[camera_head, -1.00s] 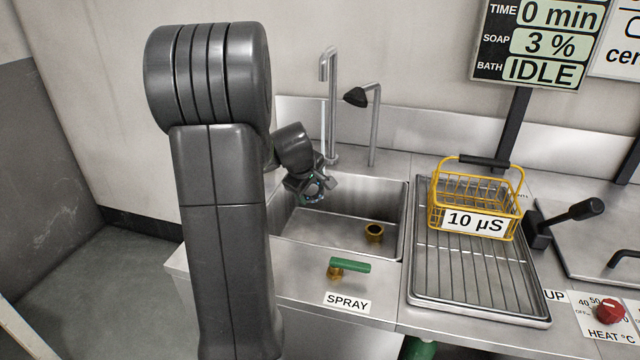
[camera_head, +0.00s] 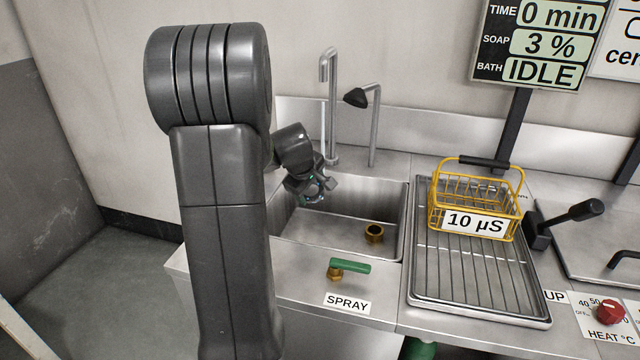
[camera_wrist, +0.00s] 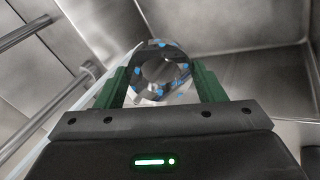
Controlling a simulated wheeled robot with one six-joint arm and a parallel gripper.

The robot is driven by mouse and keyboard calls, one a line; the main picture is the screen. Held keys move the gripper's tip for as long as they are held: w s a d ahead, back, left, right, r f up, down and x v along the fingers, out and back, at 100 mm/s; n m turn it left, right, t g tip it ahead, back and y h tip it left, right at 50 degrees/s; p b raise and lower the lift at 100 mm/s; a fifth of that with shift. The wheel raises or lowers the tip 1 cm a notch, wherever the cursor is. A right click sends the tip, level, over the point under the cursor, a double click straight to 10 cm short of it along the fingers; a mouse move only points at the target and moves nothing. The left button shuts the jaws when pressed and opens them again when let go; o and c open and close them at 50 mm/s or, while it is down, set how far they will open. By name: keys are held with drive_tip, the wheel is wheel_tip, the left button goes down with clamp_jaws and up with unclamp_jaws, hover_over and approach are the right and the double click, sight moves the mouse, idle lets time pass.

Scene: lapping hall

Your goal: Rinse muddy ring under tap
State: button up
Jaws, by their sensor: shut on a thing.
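My gripper (camera_head: 314,192) is over the left part of the steel sink (camera_head: 345,234), below the tap (camera_head: 329,95). In the wrist view its green fingers (camera_wrist: 160,84) are shut on the ring (camera_wrist: 183,72) from both sides. The ring looks dark and grey with several blue spots; I cannot tell how much mud is on it. A thin pale stream (camera_head: 323,122) falls from the tap's spout towards my gripper. In the wrist view a translucent streak passes beside the ring's left side; I cannot tell whether it touches the ring.
A brass drain fitting (camera_head: 374,233) stands in the sink. A green-handled spray valve (camera_head: 350,267) sits on the front ledge. A dark-headed spout (camera_head: 357,97) stands behind the sink. A yellow basket (camera_head: 437,213) stands on the draining rack (camera_head: 480,290) to the right.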

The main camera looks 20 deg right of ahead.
wheel_tip(320, 180, up, 10)
drive_tip(key=p, duration=0.8)
